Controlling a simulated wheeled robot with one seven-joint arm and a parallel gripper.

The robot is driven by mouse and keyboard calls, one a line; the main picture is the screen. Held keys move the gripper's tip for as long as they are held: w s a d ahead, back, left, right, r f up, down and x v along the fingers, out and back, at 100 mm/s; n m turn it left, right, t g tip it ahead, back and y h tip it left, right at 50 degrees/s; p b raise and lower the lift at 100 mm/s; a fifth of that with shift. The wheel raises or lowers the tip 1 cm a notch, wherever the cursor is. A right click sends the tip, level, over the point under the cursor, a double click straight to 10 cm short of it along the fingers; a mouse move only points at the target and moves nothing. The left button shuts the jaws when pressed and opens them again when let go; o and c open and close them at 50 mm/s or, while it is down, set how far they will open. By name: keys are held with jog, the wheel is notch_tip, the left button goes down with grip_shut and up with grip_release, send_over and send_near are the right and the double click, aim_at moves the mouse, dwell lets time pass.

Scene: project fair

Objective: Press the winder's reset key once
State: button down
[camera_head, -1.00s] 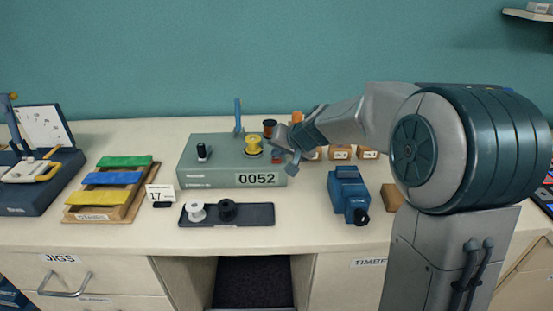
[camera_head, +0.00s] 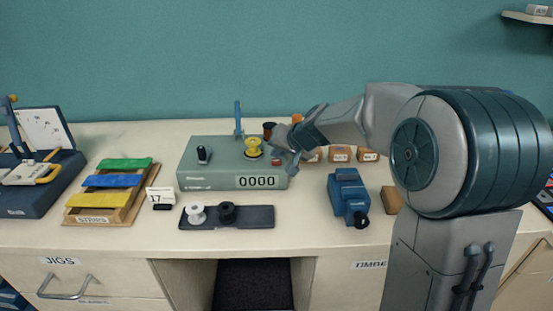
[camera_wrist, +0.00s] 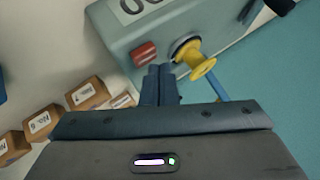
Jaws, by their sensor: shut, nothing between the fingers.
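The winder (camera_head: 215,165) is a grey-green box on the bench, and its display (camera_head: 257,182) reads 0000. A yellow spool (camera_head: 253,147) sits on its top, and it also shows in the wrist view (camera_wrist: 203,68). The red reset key (camera_head: 277,161) is at the winder's right end, and it shows clearly in the wrist view (camera_wrist: 144,53). My gripper (camera_head: 282,152) is shut and empty just above the key. In the wrist view its fingertips (camera_wrist: 159,70) are beside the key, apart from it in the picture.
A blue lever (camera_head: 238,115) rises behind the winder. A dark tray (camera_head: 250,217) with a white and a black spool lies in front. A blue device (camera_head: 348,195) and several labelled wooden blocks (camera_head: 340,154) stand to the right.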

aim_at(280, 163)
jog(key=shift+r, duration=0.3)
jog(key=shift+r+p, duration=1.8)
jog(key=shift+r, duration=0.8)
jog(key=shift+d+f, duration=0.1)
jog(key=shift+d, duration=0.05)
